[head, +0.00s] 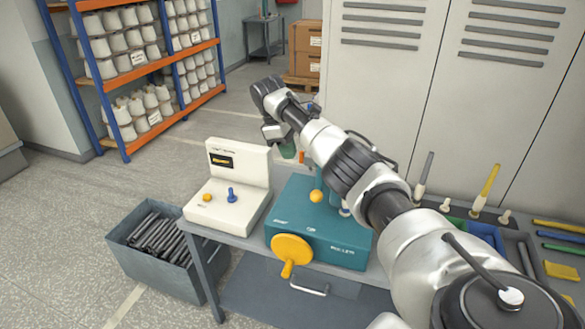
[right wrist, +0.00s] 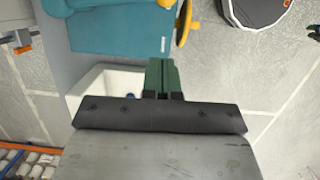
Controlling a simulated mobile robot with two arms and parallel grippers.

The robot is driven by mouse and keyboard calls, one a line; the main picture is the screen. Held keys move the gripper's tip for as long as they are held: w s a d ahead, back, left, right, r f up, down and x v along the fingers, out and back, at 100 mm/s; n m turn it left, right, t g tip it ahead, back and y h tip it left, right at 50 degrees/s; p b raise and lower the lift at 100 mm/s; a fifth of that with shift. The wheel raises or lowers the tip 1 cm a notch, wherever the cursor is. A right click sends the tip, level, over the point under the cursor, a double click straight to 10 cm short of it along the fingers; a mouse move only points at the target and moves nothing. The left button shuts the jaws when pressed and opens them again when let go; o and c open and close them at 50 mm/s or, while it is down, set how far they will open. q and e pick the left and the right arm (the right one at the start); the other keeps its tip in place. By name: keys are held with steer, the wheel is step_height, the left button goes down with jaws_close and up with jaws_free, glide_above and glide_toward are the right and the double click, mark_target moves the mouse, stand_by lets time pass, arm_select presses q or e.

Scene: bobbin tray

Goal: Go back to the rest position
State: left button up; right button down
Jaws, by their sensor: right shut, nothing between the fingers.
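My right arm reaches across the head view from the lower right. Its gripper (head: 287,149) hangs just behind the white control box (head: 240,163) and the teal winder box (head: 318,238), partly hidden by my arm. In the right wrist view the green fingers of my right gripper (right wrist: 161,76) are shut together with nothing between them. Below them the white box (right wrist: 92,88) shows in part, apart from the fingers as far as I can tell.
The teal box bears a yellow handwheel (head: 291,250) and stands on a grey bench (head: 262,196). A grey bin (head: 168,268) of dark rods stands left of the bench. Grey lockers (head: 385,75) rise behind. A shelf (head: 160,60) of cones stands back left. Floor is open at left.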

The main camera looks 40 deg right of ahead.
arm_select(q)
steer(key=shift+w+d, duration=0.1)
steer(key=shift+w, duration=0.6)
